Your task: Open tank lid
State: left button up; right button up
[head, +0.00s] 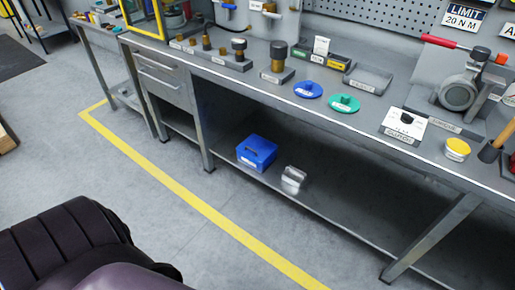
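I cannot pick out a tank with certainty. A blue round disc (308,90) with a label and a small raised knob lies flat on the workbench. A green round disc (344,104) with a raised knob lies just right of it. Both look like lids, but I cannot tell whether either is the tank lid. A small tub with a yellow top (457,149) stands at the bench's right. A grey machine with a round housing (460,94) sits behind it. Neither of my grippers shows in the head view.
The grey workbench (270,92) runs from upper left to right. Its lower shelf (330,200) holds a blue box (256,152) and a small silvery block (293,178). A yellow line (190,195) marks the floor. Open floor lies in front of the bench.

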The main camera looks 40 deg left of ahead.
aim_at(259, 148)
jog(key=i+j+u, duration=0.2)
jog(key=i+j, duration=0.15)
jog(key=j, duration=0.15)
jog(key=i+j+u, duration=0.25)
jog(key=i+j, duration=0.1)
jog(key=j, duration=0.1)
